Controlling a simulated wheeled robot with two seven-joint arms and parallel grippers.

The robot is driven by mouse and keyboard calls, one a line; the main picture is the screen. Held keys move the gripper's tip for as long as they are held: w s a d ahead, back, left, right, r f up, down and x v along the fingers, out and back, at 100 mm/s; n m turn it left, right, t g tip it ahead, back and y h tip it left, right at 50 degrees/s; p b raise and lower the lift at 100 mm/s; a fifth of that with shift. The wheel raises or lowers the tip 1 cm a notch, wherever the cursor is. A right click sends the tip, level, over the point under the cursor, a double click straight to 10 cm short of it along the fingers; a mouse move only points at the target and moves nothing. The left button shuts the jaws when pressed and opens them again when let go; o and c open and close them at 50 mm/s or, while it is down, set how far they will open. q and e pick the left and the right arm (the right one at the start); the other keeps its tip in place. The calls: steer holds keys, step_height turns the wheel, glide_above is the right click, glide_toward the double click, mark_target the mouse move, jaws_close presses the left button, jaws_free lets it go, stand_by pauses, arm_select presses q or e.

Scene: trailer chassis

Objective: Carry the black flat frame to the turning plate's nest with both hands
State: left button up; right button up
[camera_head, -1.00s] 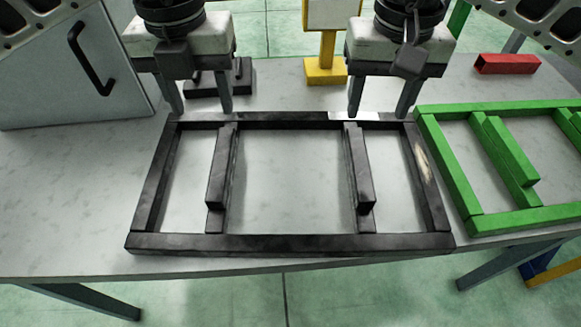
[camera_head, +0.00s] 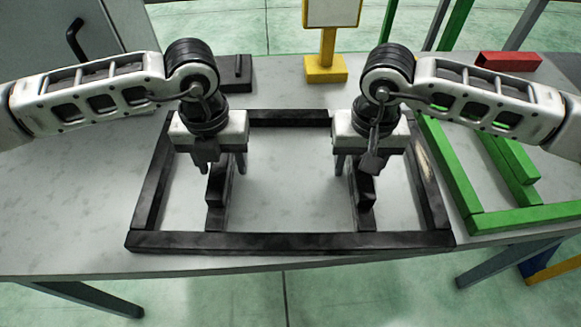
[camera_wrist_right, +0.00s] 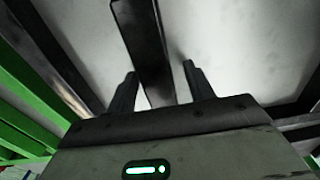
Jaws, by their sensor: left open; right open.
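The black flat frame (camera_head: 290,242) lies flat on the grey table, with two short inner bars running front to back. My left gripper (camera_head: 222,168) is open above the frame's left inner bar (camera_head: 217,195). My right gripper (camera_head: 355,168) is open above the right inner bar (camera_head: 363,198). In the right wrist view that bar (camera_wrist_right: 148,50) runs between the two open fingers (camera_wrist_right: 155,88), with a gap on each side. The turning plate's nest cannot be made out. My arms and grippers hide parts of the frame's back and inner bars.
A green frame (camera_head: 520,219) lies close by on the right. A red block (camera_head: 508,62) is at the back right. A yellow stand (camera_head: 325,68) and a black block (camera_head: 238,75) are at the back. A grey cabinet (camera_head: 45,45) is at the back left. The table left of the frame is clear.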

arm_select(q)
steer(key=shift+f, duration=0.2)
arm_select(e)
steer(key=shift+f, duration=0.25)
arm_select(q)
jaws_close()
arm_select(e)
jaws_close()
arm_select(q)
steer(key=shift+r, duration=0.1)
arm_select(e)
steer(key=shift+r, duration=0.15)
stand_by(0.7)
